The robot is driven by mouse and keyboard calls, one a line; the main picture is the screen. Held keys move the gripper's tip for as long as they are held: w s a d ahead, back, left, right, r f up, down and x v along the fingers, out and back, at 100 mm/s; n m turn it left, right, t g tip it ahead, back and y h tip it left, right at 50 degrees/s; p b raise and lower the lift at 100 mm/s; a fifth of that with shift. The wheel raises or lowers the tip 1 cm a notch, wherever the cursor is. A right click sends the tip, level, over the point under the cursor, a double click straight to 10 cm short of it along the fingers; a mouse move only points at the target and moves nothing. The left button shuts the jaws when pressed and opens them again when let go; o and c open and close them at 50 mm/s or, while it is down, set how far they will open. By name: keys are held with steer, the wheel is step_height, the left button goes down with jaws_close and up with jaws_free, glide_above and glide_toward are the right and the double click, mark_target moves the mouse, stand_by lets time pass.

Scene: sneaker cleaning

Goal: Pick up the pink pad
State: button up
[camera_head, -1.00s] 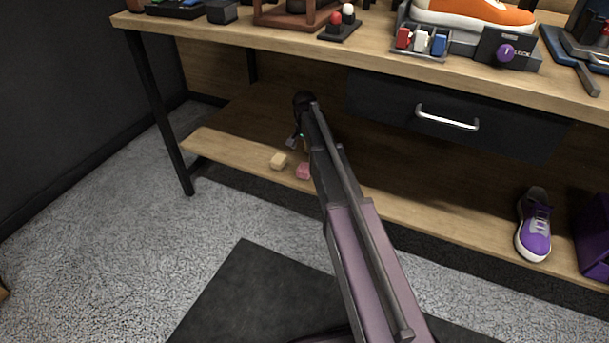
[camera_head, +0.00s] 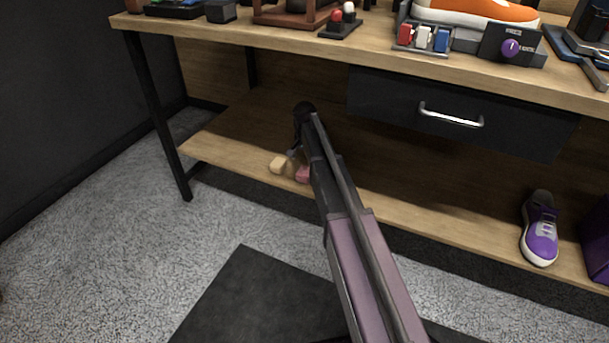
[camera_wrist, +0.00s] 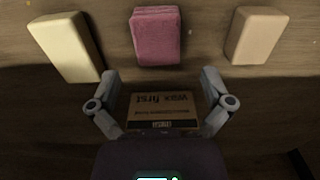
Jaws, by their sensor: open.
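The pink pad (camera_wrist: 156,36) lies on the wooden lower shelf, in the middle of the wrist view between two pale pads. In the head view the pink pad (camera_head: 302,174) shows near the shelf's front edge, partly covered by my arm. My gripper (camera_wrist: 161,85) is open, its two grey fingers spread apart. The pink pad lies ahead of the fingertips in the wrist view, roughly centred between them, and nothing is gripped. In the head view the gripper (camera_head: 293,154) is small and mostly hidden by the arm, near the pads.
A cream pad (camera_wrist: 64,47) is left and a tan pad (camera_wrist: 257,36) right of the pink one. A cardboard box marked "wax first" (camera_wrist: 162,106) shows between the fingers. The tabletop (camera_head: 380,58) and drawer (camera_head: 450,112) overhang the shelf. A purple sneaker (camera_head: 540,232) stands at right.

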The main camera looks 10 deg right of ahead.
mark_target(305, 170)
steer(key=shift+s+f+b, duration=0.2)
steer(key=shift+f+b, duration=2.3)
steer(key=shift+f, duration=0.1)
steer(key=c, duration=0.9)
